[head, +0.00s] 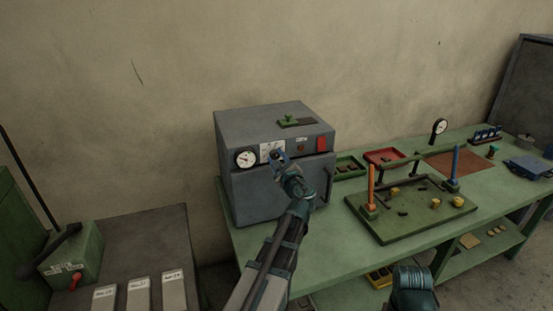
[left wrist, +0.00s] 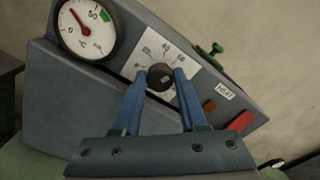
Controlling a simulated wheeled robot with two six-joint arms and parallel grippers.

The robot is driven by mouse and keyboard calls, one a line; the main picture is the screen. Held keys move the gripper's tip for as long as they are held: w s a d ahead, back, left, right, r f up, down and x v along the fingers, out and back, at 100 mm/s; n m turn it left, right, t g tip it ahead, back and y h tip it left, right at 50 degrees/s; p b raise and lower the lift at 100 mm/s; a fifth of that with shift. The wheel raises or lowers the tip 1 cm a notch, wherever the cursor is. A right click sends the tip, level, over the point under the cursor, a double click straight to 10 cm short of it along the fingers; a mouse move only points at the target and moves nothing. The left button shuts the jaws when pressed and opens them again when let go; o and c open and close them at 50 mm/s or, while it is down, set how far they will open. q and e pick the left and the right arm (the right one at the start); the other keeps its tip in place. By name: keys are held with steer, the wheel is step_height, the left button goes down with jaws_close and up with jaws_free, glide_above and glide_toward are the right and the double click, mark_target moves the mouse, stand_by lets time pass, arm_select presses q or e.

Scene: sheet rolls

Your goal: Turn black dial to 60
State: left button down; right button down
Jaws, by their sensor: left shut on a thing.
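The black dial (left wrist: 161,77) sits on a white scale plate (left wrist: 150,48) on the sloped front panel of a grey oven-like box (head: 262,122). My left gripper (left wrist: 161,80) has its two blue fingers closed on either side of the dial. In the head view the left gripper (head: 279,160) reaches the panel and hides the dial; part of the scale plate (head: 266,149) shows above it. The scale numbers and the dial's mark are too small to read surely. My right gripper's fingers are not seen.
A round gauge (left wrist: 88,28) with a red needle is left of the dial. A red switch (head: 321,143) is at the panel's right. A green fixture tray (head: 394,235) with upright handles stands right on the green bench (head: 300,255). A lever box (head: 72,255) is at left.

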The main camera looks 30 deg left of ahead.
arm_select(q)
steer(key=shift+s, duration=0.1)
steer(key=shift+c, duration=2.2)
jaws_free()
steer(key=v, duration=1.3)
steer(key=shift+s+d, duration=0.25)
steer(key=shift+d, duration=0.05)
steer(key=s+d+f+n+g+h, duration=0.35)
steer(key=d+f+n, duration=0.2)
steer(key=f, duration=0.25)
steer(key=s+d+f+n+g+h, duration=0.35)
steer(key=d+f+n, duration=0.2)
steer(key=f, duration=0.25)
steer(key=s+d+f+n+g+h, duration=0.1)
steer(key=s+d+f+g+h, duration=0.1)
steer(key=s+d, duration=0.3)
steer(key=s+d+f+n+g+h, duration=0.2)
steer(key=s+d, duration=0.4)
steer(key=d, duration=0.4)
steer(key=shift+d+f+g+h, duration=0.15)
steer(key=shift+f+g+h, duration=0.25)
steer(key=shift+f+h, duration=0.5)
